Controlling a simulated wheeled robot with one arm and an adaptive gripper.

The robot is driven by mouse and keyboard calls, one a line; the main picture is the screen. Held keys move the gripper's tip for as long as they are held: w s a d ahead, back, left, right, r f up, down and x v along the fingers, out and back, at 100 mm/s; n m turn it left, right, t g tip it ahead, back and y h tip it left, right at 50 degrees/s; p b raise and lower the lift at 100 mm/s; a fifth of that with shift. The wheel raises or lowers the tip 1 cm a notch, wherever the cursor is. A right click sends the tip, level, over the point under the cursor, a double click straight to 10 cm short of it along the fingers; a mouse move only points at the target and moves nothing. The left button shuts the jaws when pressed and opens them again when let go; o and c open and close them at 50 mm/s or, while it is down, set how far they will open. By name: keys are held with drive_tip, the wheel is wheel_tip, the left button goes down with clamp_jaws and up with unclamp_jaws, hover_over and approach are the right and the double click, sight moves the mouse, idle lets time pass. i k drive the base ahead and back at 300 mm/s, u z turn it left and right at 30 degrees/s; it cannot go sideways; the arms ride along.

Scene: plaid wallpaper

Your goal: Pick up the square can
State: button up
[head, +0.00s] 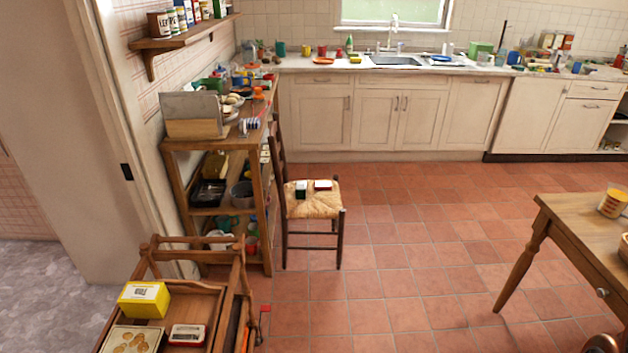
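I cannot tell for sure which thing is the square can. A yellow box-shaped tin (145,299) with a pale label stands on the wooden trolley at the lower left. A flat tin with a red and white label (187,334) lies in front of it, beside a square tin with round biscuit shapes on its lid (133,340). A small black and white container (301,188) and a small dark red and white box (323,184) rest on the woven chair seat. My gripper is not in view.
The wooden trolley (205,287) stands at the lower left, near a crowded shelf unit (175,190). The chair (313,207) stands beside the shelf. A wooden table (575,222) is at the right. The tiled floor (410,260) between chair and table is clear. Cabinets (375,112) line the back.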

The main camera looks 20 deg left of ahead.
sight(301, 186)
drive_tip(key=u, duration=0.2)
drive_tip(key=i, duration=1.85)
drive_tip(key=u, duration=1.4)
drive_tip(key=i, duration=0.95)
drive_tip(key=u, duration=1.35)
drive_tip(key=i, duration=0.3)
drive_tip(key=u, duration=0.25)
